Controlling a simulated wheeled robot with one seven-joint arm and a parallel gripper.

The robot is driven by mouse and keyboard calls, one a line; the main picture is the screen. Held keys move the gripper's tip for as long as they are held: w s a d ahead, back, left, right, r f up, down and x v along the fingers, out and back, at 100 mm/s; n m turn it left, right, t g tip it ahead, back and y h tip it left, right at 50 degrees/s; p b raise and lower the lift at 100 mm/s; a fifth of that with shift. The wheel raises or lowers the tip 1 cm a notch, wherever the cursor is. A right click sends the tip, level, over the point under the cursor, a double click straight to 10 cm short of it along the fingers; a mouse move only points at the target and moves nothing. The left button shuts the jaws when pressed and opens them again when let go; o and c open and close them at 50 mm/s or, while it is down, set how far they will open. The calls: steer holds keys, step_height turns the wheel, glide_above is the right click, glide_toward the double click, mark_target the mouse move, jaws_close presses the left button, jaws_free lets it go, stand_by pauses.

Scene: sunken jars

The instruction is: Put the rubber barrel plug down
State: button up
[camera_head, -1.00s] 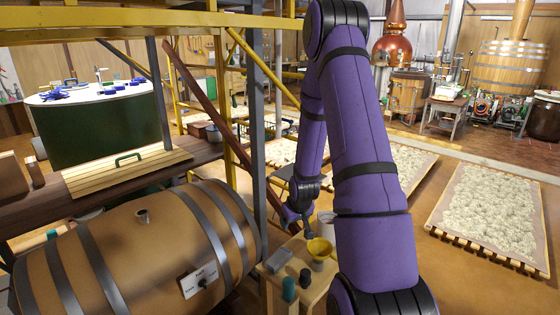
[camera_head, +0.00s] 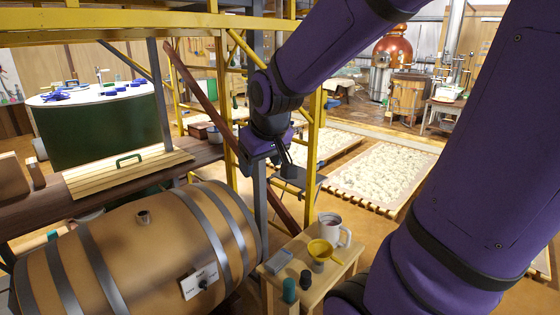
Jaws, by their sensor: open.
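My gripper (camera_head: 284,160) is raised in the middle of the view, in front of the yellow frame and above the small wooden table (camera_head: 339,275). It is open; its fingers are small and dark here, and I see no plug between them. I cannot surely pick out the rubber barrel plug. A small dark grey cylinder (camera_head: 305,280) stands on the small table, below and apart from my gripper, and may be it. The barrel (camera_head: 160,255) lies on its side at the left, with a short grey-brown round fitting (camera_head: 143,216) on top.
The small table also bears a yellow funnel (camera_head: 320,249), a white jug (camera_head: 336,229), a grey block (camera_head: 277,261) and a teal bottle (camera_head: 289,290). A yellow post (camera_head: 315,150) stands close by my gripper. Drying racks (camera_head: 385,175) lie on the floor behind.

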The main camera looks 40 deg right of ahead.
steer(key=s+a+r, duration=0.3)
steer(key=s, duration=0.3)
steer(key=s+a+r+n+y, duration=0.1)
steer(key=s+a+r, duration=0.2)
steer(key=s, duration=0.4)
steer(key=shift+s+a+r, duration=0.25)
steer(key=shift+a+r, duration=0.05)
steer(key=shift+a, duration=0.05)
